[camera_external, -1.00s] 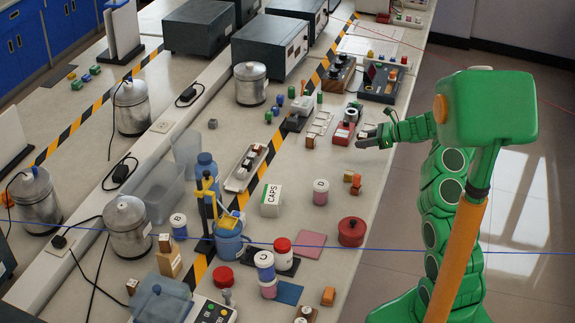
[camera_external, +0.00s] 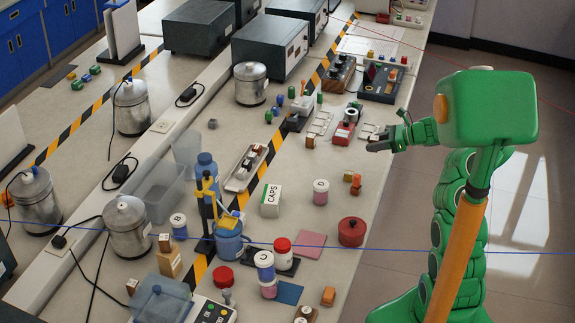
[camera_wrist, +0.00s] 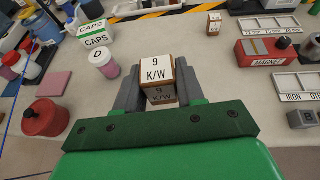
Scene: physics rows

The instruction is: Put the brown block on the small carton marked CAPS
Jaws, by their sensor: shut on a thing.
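My gripper (camera_wrist: 156,88) is shut on a brown block (camera_wrist: 158,76) with white labels reading 9 K/W, held between its two grey fingers. In the external view my gripper (camera_external: 380,142) is over the right side of the table, and the block cannot be made out clearly there. The small white and green carton marked CAPS (camera_external: 270,201) stands on the table, to the left of and nearer the camera than my gripper. It also shows at the upper left of the wrist view (camera_wrist: 97,37), apart from the held block. The carton's top looks bare.
A pink-white jar marked D (camera_wrist: 103,64) stands beside the carton. A red lidded pot (camera_external: 351,231), small orange blocks (camera_external: 356,187) and a red magnet box (camera_external: 344,133) are nearby. A blue jug (camera_external: 229,240) stands nearer the camera.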

